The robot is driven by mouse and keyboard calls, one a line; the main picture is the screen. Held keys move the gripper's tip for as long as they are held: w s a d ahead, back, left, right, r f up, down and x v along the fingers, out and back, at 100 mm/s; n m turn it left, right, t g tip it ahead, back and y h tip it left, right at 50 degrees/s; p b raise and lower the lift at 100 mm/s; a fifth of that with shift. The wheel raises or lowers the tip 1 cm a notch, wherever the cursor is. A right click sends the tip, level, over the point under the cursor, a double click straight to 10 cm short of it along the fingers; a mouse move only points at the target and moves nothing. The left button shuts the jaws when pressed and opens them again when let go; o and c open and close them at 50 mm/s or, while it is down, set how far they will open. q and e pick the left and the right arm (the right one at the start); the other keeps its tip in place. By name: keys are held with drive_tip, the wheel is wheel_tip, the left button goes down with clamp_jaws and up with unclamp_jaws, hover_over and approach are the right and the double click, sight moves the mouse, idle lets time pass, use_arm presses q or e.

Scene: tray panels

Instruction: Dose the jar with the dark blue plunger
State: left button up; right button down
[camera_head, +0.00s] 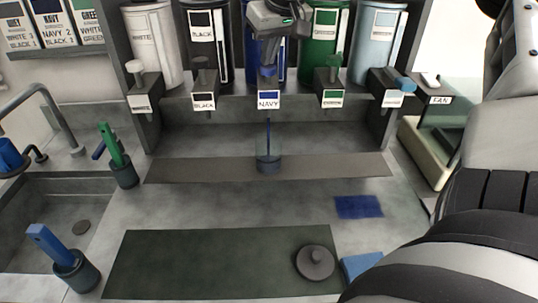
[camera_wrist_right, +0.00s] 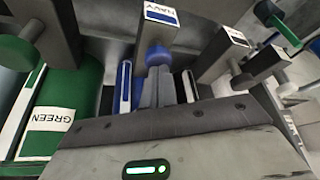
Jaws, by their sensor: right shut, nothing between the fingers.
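The navy canister (camera_head: 254,62) stands in the middle of the dispenser row, above a NAVY label (camera_head: 268,99). Its dark blue plunger (camera_head: 268,72) sits just below my right gripper (camera_head: 267,58). In the right wrist view the dark blue plunger (camera_wrist_right: 157,56) is right at the tips of my shut right gripper (camera_wrist_right: 157,76), with nothing between the fingers. I cannot tell how hard they touch. A clear jar with a dark base (camera_head: 268,163) stands under the navy outlet. A thin dark blue line runs down from the outlet into the jar. My left gripper is not in view.
White, black, green (camera_head: 323,50) and light blue canisters flank the navy one, each with its own plunger. Cups with green (camera_head: 112,145) and blue handles stand left by the sink. A dark mat (camera_head: 190,262), a round grey lid (camera_head: 315,262) and a blue cloth (camera_head: 358,206) lie in front.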

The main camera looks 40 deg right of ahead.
drive_tip(key=shift+f, duration=0.55)
drive_tip(key=shift+r, duration=0.1)
drive_tip(key=shift+r+p, duration=0.4)
drive_tip(key=shift+r, duration=1.65)
wheel_tip(320, 180, up, 6)
